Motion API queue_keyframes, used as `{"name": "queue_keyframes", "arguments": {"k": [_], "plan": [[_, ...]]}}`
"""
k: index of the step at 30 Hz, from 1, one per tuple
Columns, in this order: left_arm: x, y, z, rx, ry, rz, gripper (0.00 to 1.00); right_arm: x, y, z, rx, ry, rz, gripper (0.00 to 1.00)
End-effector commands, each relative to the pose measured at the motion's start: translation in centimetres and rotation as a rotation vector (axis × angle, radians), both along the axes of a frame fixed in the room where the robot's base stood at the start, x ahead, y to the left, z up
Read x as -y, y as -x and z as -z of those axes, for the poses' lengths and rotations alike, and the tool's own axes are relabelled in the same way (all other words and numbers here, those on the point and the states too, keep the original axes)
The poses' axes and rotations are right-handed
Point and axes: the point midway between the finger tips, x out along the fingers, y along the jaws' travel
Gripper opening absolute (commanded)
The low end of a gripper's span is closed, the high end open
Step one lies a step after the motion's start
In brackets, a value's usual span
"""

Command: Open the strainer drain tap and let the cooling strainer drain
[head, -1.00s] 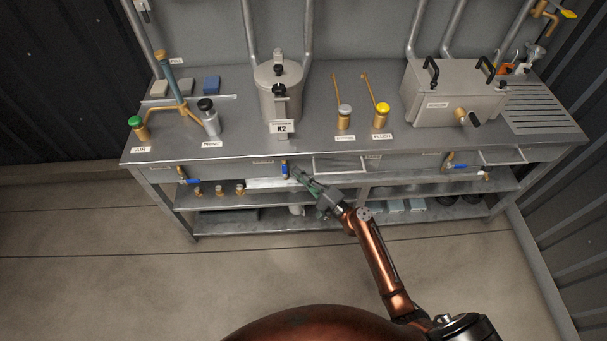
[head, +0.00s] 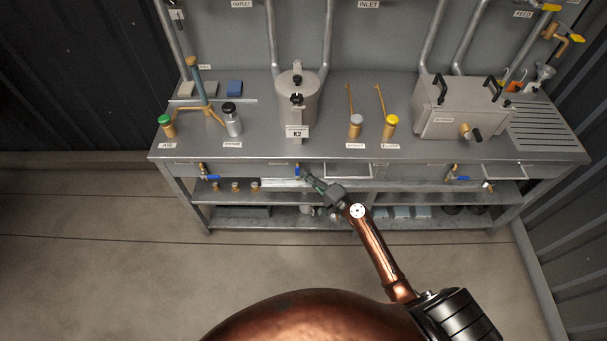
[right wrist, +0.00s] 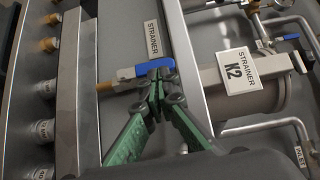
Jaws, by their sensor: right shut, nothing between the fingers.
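The cooling strainer is a grey cylinder (head: 298,108) with a K2 plate, standing on the bench. Below it, at the bench's front edge, is the strainer drain tap with a blue lever (head: 298,170). My right gripper (head: 307,178) is shut and empty. My left gripper is out of view.
Another blue-lever tap (head: 208,177) is at the left of the bench front and one (head: 458,178) at the right. Brass fittings (head: 235,187) are on the shelf below. A grey box (head: 450,115) stands on the bench right. The floor in front is clear.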

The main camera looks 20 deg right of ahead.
Motion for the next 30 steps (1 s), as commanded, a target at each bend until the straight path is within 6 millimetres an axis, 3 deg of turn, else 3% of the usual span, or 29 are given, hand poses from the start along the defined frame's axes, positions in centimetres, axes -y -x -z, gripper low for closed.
{"name": "queue_keyframes", "arguments": {"k": [11,24,30], "plan": [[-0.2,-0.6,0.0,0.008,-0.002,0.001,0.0,0.2,0.8,0.1,0.0,-0.001,-0.002,0.0],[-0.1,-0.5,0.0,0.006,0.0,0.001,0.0,3.1,8.9,0.0,-0.002,0.0,0.0,0.0],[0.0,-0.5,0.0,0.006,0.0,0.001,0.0,3.8,11.1,-0.2,0.0,-0.001,0.0,0.0]]}}
